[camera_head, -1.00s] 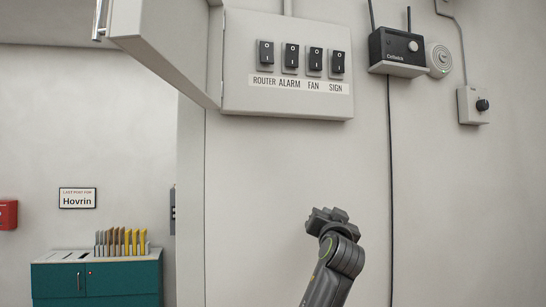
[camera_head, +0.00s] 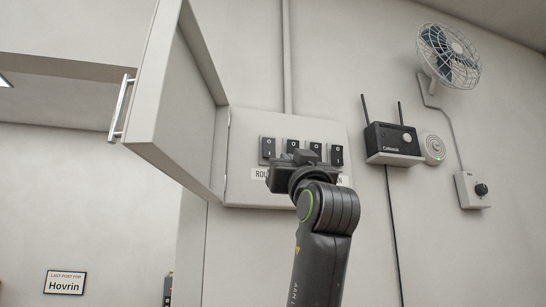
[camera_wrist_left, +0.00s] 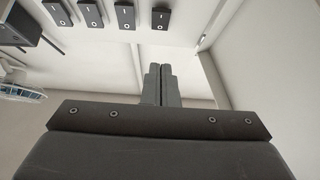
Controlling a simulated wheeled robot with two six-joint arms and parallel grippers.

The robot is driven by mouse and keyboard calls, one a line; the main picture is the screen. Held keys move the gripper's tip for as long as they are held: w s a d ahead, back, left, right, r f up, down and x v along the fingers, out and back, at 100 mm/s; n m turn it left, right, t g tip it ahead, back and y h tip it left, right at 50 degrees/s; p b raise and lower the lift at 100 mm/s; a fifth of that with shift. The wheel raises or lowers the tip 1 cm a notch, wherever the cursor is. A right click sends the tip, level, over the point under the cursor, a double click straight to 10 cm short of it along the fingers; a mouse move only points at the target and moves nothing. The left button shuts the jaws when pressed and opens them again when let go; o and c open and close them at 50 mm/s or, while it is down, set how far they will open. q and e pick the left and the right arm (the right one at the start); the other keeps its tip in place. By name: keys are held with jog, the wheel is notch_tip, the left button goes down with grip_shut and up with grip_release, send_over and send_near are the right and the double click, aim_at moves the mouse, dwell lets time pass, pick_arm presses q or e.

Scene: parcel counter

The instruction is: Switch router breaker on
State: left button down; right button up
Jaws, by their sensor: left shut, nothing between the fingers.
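The breaker box (camera_head: 240,165) on the wall has a row of black rocker switches. The router switch (camera_head: 267,148) is the leftmost in the head view, above a partly visible label. In the left wrist view the switches appear upside down along the top, and the router switch (camera_wrist_left: 161,18) is the rightmost. I cannot tell for sure which way its rocker is pressed. My left gripper (camera_head: 302,156) is in front of the box's lower part and hides most labels. Its fingers (camera_wrist_left: 160,82) are shut and empty, apart from the switches in the wrist view. My right gripper is out of view.
The box's door (camera_head: 175,105) stands open on the left, with a metal handle (camera_head: 121,107). A black router (camera_head: 392,139) on a shelf, a round device (camera_head: 433,148), a fan (camera_head: 449,55) and a knob box (camera_head: 471,190) are on the wall to the right.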

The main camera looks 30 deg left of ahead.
aim_at(269, 150)
pick_arm(q)
jog(key=p+x, duration=0.3)
jog(key=x, duration=0.1)
jog(key=w+a+f+p+x, duration=0.1)
jog(key=p+x, duration=0.2)
jog(key=x, duration=0.1)
jog(key=f+p+x, duration=0.1)
jog(key=p+x, duration=0.2)
jog(key=x, duration=0.2)
jog(key=shift+w+a+f, duration=0.15)
jog(key=shift+f, duration=0.05)
